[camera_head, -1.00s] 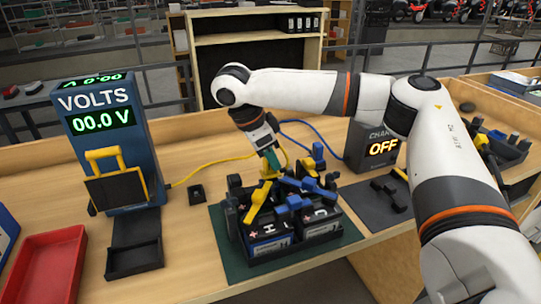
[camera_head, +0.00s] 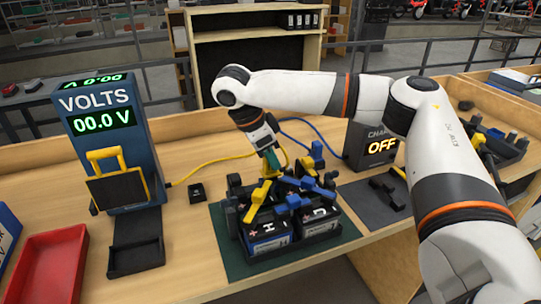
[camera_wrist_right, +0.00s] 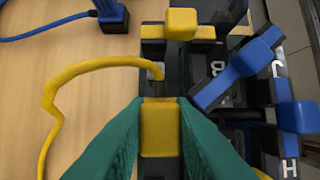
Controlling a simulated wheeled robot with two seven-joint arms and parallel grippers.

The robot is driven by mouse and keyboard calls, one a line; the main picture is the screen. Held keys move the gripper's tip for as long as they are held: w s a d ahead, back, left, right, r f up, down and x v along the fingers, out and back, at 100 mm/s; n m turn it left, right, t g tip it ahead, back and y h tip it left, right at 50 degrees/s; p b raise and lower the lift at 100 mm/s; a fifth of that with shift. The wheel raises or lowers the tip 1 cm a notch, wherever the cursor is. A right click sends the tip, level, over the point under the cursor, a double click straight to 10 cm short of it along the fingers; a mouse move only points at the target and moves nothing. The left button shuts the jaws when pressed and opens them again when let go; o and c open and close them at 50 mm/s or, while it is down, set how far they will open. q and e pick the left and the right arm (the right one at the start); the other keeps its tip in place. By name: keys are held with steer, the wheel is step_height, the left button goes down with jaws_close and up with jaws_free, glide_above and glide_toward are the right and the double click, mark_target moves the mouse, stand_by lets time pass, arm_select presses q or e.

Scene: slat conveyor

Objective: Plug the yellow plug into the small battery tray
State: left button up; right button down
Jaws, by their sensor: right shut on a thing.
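My right gripper (camera_head: 271,161) has teal fingers, which show large in the right wrist view (camera_wrist_right: 160,115). It is shut on the yellow plug (camera_wrist_right: 160,130), above the back left part of a dark battery tray (camera_head: 291,252). The plug also shows in the head view (camera_head: 267,171), partly hidden by the fingers. A yellow cable (camera_wrist_right: 85,67) curves left from it. The tray holds several batteries (camera_head: 268,236) with blue and yellow levers. The plug's lower end is hidden, so I cannot tell whether it touches a socket. My left gripper is not in view.
A voltmeter (camera_head: 118,150) reading 00.0 V stands left, beside a red tray (camera_head: 48,265). A charger (camera_head: 372,146) showing OFF stands behind right. A blue plug (camera_wrist_right: 112,18) with cable lies behind the tray. Table left of the green mat (camera_head: 228,262) is mostly clear.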

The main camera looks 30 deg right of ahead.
steer(key=shift+f, duration=1.05)
steer(key=c, duration=1.2)
jaws_free()
steer(key=shift+o, duration=0.2)
steer(key=shift+r, duration=0.1)
steer(key=shift+w+a+r, duration=0.1)
steer(key=shift+a+r, duration=0.05)
steer(key=shift+r, duration=0.15)
steer(key=s+v, duration=0.1)
steer(key=v, duration=1)
steer(key=shift+w+p, duration=0.35)
steer(key=shift+w, duration=0.05)
steer(key=shift+r, duration=0.2)
